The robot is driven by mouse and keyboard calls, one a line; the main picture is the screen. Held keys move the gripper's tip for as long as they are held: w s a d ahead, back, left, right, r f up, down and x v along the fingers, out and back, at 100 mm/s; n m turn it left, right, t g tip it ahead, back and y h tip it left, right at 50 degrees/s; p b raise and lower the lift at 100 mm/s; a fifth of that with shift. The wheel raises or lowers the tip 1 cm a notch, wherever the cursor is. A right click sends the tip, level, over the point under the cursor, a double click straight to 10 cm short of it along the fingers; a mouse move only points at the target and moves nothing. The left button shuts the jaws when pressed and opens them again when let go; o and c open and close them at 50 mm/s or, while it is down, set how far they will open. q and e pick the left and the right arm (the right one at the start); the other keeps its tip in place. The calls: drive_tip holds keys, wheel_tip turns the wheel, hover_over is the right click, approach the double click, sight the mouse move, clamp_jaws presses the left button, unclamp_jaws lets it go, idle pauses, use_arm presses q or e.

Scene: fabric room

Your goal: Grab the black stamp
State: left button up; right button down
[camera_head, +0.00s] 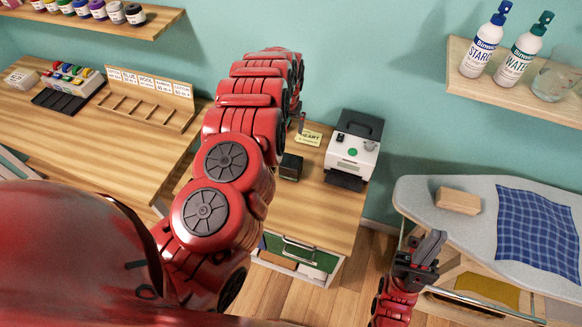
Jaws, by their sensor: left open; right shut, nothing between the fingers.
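A small black block (291,167), which looks like the black stamp, sits on the wooden counter just right of my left arm. Its fine shape is too small to tell. My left arm reaches over the counter, and my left gripper (298,124) shows only in part beyond the arm, above and behind the block. It is open, and I see nothing held. My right gripper (432,245) is shut and empty, low at the right, in front of the ironing board.
A white and black machine (352,155) stands right of the block, and a small yellow card (308,137) lies behind it. A drawer (296,257) is below. The ironing board (420,195) holds a wooden block (458,201) and blue plaid cloth (538,225). A wooden rack (145,103) stands left.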

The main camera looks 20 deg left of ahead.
use_arm(q)
drive_tip(key=g, duration=0.2)
approach(290, 161)
drive_tip(key=shift+h, duration=0.4)
drive_tip(key=f+b, duration=0.1)
drive_tip(key=b, duration=0.1)
drive_tip(key=f+b, duration=0.2)
drive_tip(key=b, duration=0.1)
drive_tip(key=f+b, duration=0.1)
drive_tip(key=b, duration=0.2)
drive_tip(key=shift+a+f, duration=0.35)
wheel_tip(290, 161, down, 3)
drive_tip(key=shift+r+p, duration=0.1)
drive_tip(key=shift+p, duration=0.25)
drive_tip(key=shift+f, duration=0.4)
drive_tip(key=shift+f+p, duration=0.4)
drive_tip(key=shift+p, duration=0.15)
wheel_tip(290, 161, down, 3)
drive_tip(key=shift+w+d+r+p, duration=0.1)
drive_tip(key=shift+p, duration=0.55)
drive_tip(key=shift+f, duration=0.85)
